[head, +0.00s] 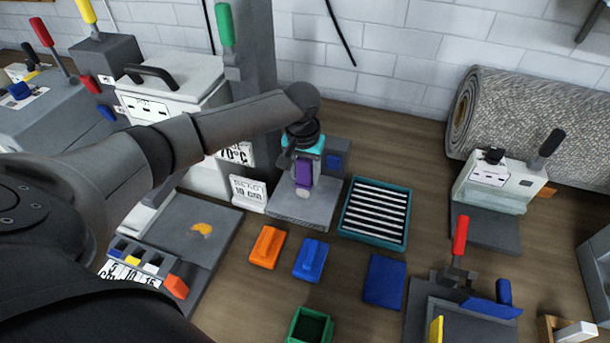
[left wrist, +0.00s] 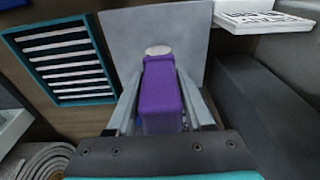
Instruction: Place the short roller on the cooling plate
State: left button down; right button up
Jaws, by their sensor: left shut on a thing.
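My left gripper (head: 303,160) is shut on a purple block-shaped tool with a pale rounded end (head: 303,172), apparently the short roller. In the left wrist view the purple tool (left wrist: 160,95) sits between the two fingers (left wrist: 158,88), its pale end pointing away from me. It is over a grey flat plate (head: 290,208); whether it touches it I cannot tell. A teal-framed plate with pale slats (head: 375,181), perhaps the cooling plate, lies to the right, empty; it also shows in the left wrist view (left wrist: 97,32). My right gripper is not in view.
An orange block (head: 267,247), a blue block (head: 311,260) and a flat blue piece (head: 385,281) lie in front. A green box (head: 310,327) is nearer. A white sign (head: 248,192) stands left of the grey plate. A rolled rug (head: 540,125) lies at the back right.

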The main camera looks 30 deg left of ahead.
pick_arm(q)
jog(key=shift+f, duration=0.5)
jog(key=shift+c, duration=1.4)
grip_release()
jog(key=shift+f, duration=0.15)
jog(key=r, duration=0.4)
jog(key=s+r+p, duration=0.1)
jog(key=r, duration=0.7)
jog(key=shift+s+d+r+p, duration=0.15)
jog(key=shift+s+d+p, duration=0.05)
jog(key=shift+p, duration=0.1)
